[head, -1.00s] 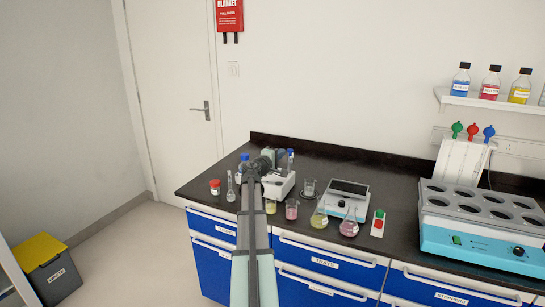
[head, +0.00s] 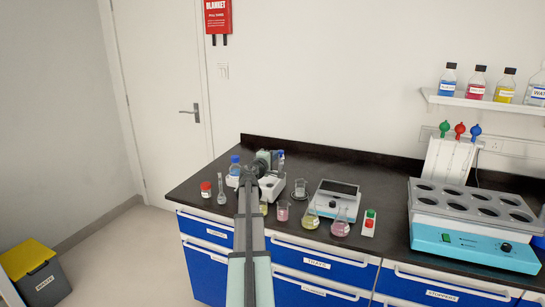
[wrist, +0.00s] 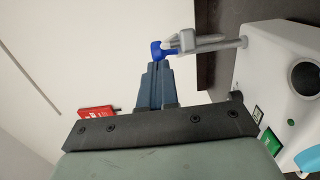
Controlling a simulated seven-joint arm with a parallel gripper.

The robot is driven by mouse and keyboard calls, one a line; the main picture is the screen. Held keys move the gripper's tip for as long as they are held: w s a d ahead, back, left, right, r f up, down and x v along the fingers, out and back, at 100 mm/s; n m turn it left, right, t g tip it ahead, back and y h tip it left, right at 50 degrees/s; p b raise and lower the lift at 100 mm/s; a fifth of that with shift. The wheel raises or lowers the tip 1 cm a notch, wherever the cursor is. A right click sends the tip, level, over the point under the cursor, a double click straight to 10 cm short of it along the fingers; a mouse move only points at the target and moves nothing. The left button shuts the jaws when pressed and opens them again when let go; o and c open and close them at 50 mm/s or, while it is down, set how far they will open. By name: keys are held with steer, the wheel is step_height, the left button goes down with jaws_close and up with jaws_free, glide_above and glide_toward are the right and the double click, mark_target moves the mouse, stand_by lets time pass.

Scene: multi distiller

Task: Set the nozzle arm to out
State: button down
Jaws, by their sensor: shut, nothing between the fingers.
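A white device (wrist: 262,75) stands at the right of the wrist view, with a green panel and a dark round opening on its face. A grey nozzle arm (wrist: 212,43) reaches left from it and ends in a blue piece (wrist: 162,51). My gripper (wrist: 158,66) is shut and empty, its fingertips right by the blue piece; I cannot tell whether they touch. In the head view my gripper (head: 263,160) is over the white device (head: 271,188), and my arm hides part of it. The nozzle arm is too small to make out there.
A blue-capped bottle (head: 235,167), a red-capped jar (head: 206,189) and a flask (head: 222,195) stand left of the device. Beakers, flasks, a balance (head: 334,203) and a block with several wells (head: 470,230) stand to its right. The bench's left end is near.

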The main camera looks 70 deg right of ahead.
steer(key=shift+s, duration=0.1)
steer(key=s+d+n+t, duration=0.2)
steer(key=s+d+t, duration=0.1)
steer(key=s, duration=0.4)
steer(key=shift+d+t, duration=0.3)
steer(key=shift+d, duration=0.5)
steer(key=shift+s, duration=0.15)
stand_by(0.5)
steer(key=s+a, duration=0.7)
steer(key=a, duration=0.4)
